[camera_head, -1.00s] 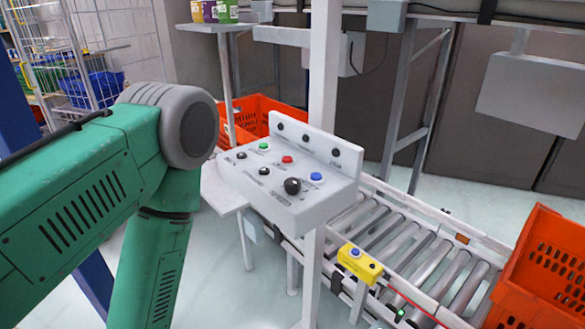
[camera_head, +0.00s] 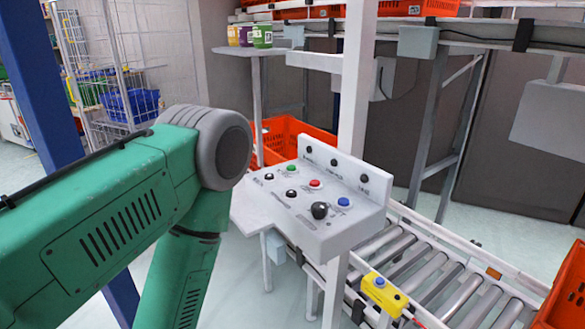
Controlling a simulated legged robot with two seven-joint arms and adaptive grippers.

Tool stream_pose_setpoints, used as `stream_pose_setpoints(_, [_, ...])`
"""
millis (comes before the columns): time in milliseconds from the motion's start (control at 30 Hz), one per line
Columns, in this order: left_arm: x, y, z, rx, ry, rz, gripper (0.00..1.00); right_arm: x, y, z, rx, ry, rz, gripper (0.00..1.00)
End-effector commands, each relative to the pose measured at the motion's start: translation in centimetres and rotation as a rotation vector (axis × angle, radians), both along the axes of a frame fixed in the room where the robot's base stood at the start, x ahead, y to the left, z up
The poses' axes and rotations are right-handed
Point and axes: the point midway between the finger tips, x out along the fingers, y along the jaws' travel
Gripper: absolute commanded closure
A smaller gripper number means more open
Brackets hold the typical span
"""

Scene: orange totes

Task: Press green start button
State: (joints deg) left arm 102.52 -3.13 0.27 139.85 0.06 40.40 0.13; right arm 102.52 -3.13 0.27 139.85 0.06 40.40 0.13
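The green start button (camera_head: 291,168) is a small round cap on the sloped top of a white control box (camera_head: 335,232). A red button (camera_head: 315,183), a blue button (camera_head: 343,201), a large black knob (camera_head: 319,210) and smaller black buttons share the panel. My green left arm reaches in from the left and bends downward at a grey joint, left of the box. Its gripper is below the picture edge. My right gripper is also out of view. Nothing covers the green button.
A roller conveyor (camera_head: 440,262) runs behind and right of the box. A yellow box with a blue button (camera_head: 383,294) sits on its near side. Orange totes stand behind (camera_head: 283,139) and at the right edge (camera_head: 565,290). A white post (camera_head: 357,80) rises by the panel.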

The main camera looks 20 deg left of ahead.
Motion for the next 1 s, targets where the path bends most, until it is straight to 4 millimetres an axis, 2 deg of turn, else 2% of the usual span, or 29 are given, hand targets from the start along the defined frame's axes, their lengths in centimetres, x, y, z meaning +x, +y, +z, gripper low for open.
stream_pose_setpoints(33, [0.0,0.0,0.0,0.0,0.0,0.0,0.5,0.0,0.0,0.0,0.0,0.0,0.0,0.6])
stream_pose_setpoints(67, [0.0,0.0,0.0,0.0,0.0,0.0,0.57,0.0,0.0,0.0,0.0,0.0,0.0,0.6])
stream_pose_setpoints(100, [0.0,0.0,0.0,0.0,0.0,0.0,0.71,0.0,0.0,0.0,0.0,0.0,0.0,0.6])
stream_pose_setpoints(167, [0.0,0.0,0.0,0.0,0.0,0.0,0.93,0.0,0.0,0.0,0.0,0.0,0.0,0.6])
stream_pose_setpoints(200, [0.0,0.0,0.0,0.0,0.0,0.0,1.0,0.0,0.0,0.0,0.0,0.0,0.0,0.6])
stream_pose_setpoints(1000, [-0.01,0.0,0.0,0.0,0.0,0.0,1.0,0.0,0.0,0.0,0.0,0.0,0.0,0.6])
